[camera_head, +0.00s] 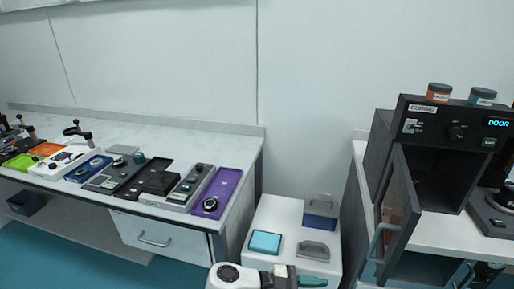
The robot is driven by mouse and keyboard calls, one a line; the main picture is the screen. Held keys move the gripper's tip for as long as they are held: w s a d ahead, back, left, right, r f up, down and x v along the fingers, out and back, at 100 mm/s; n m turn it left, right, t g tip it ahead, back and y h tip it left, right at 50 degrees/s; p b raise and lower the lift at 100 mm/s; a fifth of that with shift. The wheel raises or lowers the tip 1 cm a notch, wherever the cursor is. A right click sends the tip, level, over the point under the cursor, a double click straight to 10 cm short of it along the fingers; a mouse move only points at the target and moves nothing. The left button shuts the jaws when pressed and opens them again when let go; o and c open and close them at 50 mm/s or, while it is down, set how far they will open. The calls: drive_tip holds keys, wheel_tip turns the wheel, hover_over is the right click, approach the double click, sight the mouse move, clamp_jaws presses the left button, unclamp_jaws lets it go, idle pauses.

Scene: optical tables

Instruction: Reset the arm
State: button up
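The lower part of the gripper and the rest of the arm are cut off by the picture edge, so the fingers' opening does not show.
A low white cabinet (269,218) carries a teal box (265,242) and grey handled blocks. The left bench (228,149) holds several coloured trays and instruments. At right, a dark oven (454,112) has its door (402,205) swung open. Teal floor (60,262) is clear at lower left.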

drive_tip(key=s+d+f+m+g+y, duration=0.2)
drive_tip(key=s+d+f+m+y, duration=0.65)
drive_tip(key=s+d+f, duration=0.6)
drive_tip(key=s+r+m+t+y, duration=0.1)
drive_tip(key=s+m+y, duration=0.2)
drive_tip(key=s, duration=0.3)
drive_tip(key=s+r+m+t+y, duration=0.1)
drive_tip(key=s+r+m+y, duration=0.1)
drive_tip(key=s+m, duration=0.3)
drive_tip(key=shift+s+a+r+y, duration=0.25)
drive_tip(key=shift+s+y, duration=0.4)
drive_tip(key=shift+s, duration=0.6)
